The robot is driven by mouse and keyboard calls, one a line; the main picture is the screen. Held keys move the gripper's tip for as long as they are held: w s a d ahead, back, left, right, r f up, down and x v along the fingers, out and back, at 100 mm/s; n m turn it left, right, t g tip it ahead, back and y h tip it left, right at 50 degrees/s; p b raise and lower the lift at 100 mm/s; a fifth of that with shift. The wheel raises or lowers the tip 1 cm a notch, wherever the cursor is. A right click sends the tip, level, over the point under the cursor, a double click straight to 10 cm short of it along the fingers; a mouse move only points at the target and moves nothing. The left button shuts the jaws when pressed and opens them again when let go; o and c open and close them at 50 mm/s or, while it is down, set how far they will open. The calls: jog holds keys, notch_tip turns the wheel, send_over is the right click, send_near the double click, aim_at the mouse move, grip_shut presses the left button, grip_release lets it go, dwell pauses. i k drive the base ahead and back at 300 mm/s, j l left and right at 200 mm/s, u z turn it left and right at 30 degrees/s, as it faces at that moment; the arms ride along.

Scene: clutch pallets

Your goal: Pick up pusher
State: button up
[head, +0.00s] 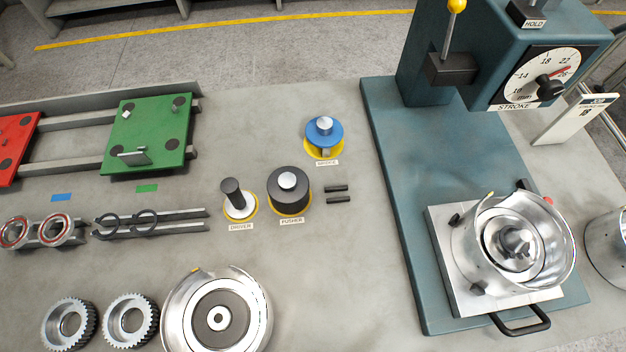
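The pusher is a black round cylinder (289,190) with a silver knob on top. It stands upright on a yellow round base mark on the grey table, just above a label reading "PUSHER". My gripper does not show in the head view.
Close left of the pusher stands the driver (233,197); two short black bars (338,194) lie to its right. A blue-topped tool (324,132) stands behind. A large drum (217,312) sits in front. The teal press (400,200) fills the right. Table behind the pusher is clear.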

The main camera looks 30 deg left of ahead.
aim_at(288, 186)
jog(key=l+u, duration=0.2)
jog(key=u, duration=0.2)
jog(key=k+l+u, duration=0.15)
jog(key=u, duration=0.25)
jog(key=k+l+u, duration=0.1)
jog(key=u, duration=0.3)
